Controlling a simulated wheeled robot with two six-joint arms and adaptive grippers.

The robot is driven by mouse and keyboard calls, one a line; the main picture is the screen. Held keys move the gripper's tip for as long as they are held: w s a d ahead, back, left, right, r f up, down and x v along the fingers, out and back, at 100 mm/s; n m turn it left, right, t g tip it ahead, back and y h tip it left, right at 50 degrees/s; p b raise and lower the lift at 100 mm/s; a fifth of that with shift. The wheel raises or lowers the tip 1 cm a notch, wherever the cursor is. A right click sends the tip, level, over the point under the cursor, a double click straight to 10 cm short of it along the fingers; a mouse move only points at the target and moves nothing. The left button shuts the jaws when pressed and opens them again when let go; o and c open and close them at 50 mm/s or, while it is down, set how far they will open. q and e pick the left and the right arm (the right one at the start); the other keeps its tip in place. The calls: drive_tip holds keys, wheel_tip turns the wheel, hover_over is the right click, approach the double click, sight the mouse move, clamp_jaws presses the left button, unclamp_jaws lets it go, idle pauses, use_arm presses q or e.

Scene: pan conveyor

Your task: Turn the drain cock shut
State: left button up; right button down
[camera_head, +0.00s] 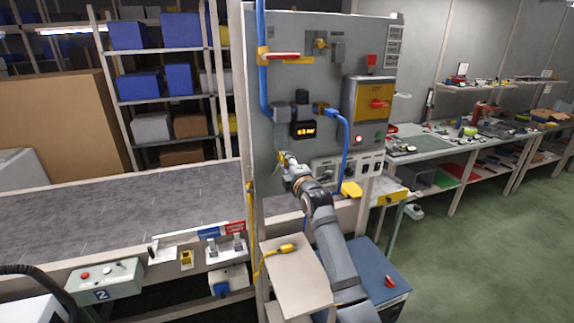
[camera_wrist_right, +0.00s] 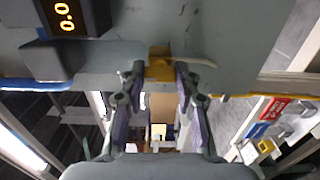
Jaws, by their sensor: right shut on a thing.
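The drain cock is a small yellow piece low on the grey panel (camera_head: 285,32), below the dark pressure display (camera_head: 304,130). In the head view only a bit of the cock (camera_head: 281,156) shows past my right gripper (camera_head: 285,160). In the right wrist view the cock (camera_wrist_right: 160,64) sits between the two fingertips of my right gripper (camera_wrist_right: 160,75), which is shut on it. The display reads 0.0 in the wrist view. The cock's exact angle is hard to tell. My left gripper is out of view.
A red-handled valve (camera_head: 284,55) sits on the blue pipe (camera_head: 262,75) above. A yellow box with a red switch (camera_head: 378,103) is to the right. A grey conveyor (camera_head: 120,215) runs left. A beige board (camera_head: 297,278) lies below my right arm.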

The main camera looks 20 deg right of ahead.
drive_tip(key=shift+f, duration=0.1)
drive_tip(key=c, duration=1)
unclamp_jaws()
drive_tip(key=shift+o, duration=0.2)
drive_tip(key=s, duration=1.2)
drive_tip(key=shift+d, duration=0.2)
